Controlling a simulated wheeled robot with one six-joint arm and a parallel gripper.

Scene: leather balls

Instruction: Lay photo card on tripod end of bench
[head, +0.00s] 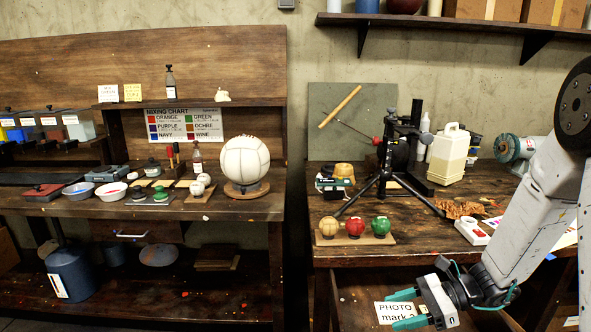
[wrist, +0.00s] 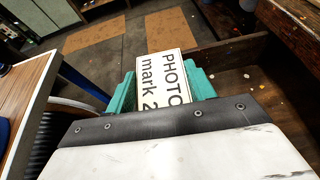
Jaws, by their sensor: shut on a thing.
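My gripper (head: 402,309) is shut on the white photo card (head: 393,312), which reads "PHOTO mark 2" in black. In the wrist view the card (wrist: 160,66) stands out between the teal fingers (wrist: 163,90). In the head view the gripper and card are low, below the front edge of the right bench (head: 425,232). The black tripod (head: 388,160) stands on that bench, toward its left and middle. Part of the lettering is hidden by the gripper.
An open drawer (head: 352,298) juts out under the right bench, close to my gripper. A rack with three balls (head: 355,239) sits at the bench's front left. A cream jug (head: 448,155), a grinder (head: 515,148) and a paint tray (head: 473,231) stand farther right. Bare wood shows between rack and tray.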

